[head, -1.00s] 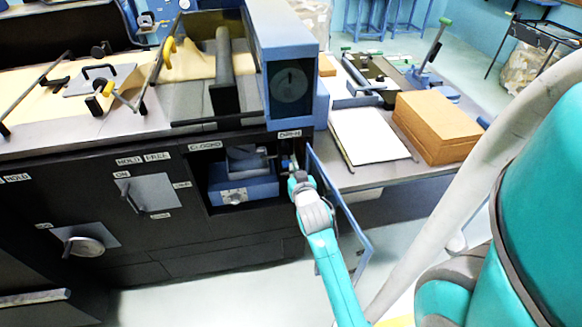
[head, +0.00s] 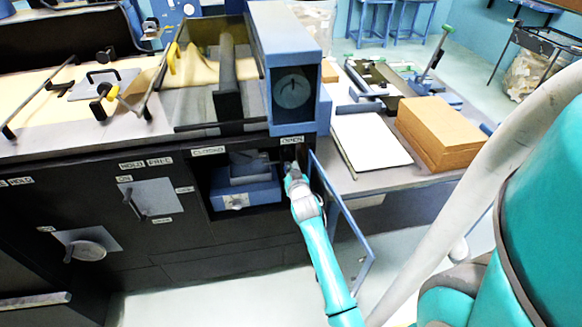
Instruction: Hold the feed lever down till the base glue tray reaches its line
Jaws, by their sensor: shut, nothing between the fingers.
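A blue unit with a grey tray-like top (head: 250,174) sits in the open dark compartment under the bench. It looks like the glue tray's housing, but no glue level or line can be made out. My gripper (head: 290,169) is at the right side of the compartment opening, under the "OPEN" label (head: 291,140). It is shut, with nothing seen between its fingers. The feed lever cannot be told apart; the spot in front of my fingers is small, dark and partly hidden by my gripper.
A blue-framed door (head: 345,215) stands open just right of my arm. A blue housing with a round dial (head: 293,92) rises above the compartment. White sheets (head: 370,140) and a brown stack (head: 440,130) lie on the right-hand table. The floor in front is clear.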

